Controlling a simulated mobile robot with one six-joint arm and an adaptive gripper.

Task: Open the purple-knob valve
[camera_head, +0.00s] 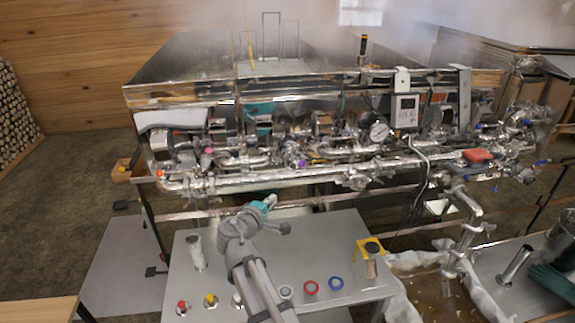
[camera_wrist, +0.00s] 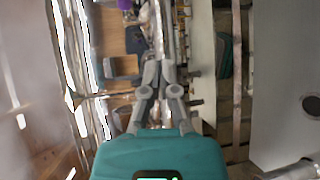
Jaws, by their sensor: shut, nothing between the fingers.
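In the wrist view a purple knob (camera_wrist: 125,4) shows at the top edge, partly cut off, beyond and left of my fingertips. My gripper (camera_head: 271,199) is in front of and below the pipes, apart from the purple knob. In the wrist view my gripper (camera_wrist: 160,66) has its fingertips together, with nothing held. The valve's body and handle position are too small to tell.
The steel evaporator (camera_head: 225,71) steams above the pipe rows. A pressure gauge (camera_head: 379,131) and a red part (camera_head: 478,155) are on the right. A grey table (camera_head: 330,240) carries coloured knobs below my arm. A lined vat (camera_head: 405,262) of amber liquid stands right.

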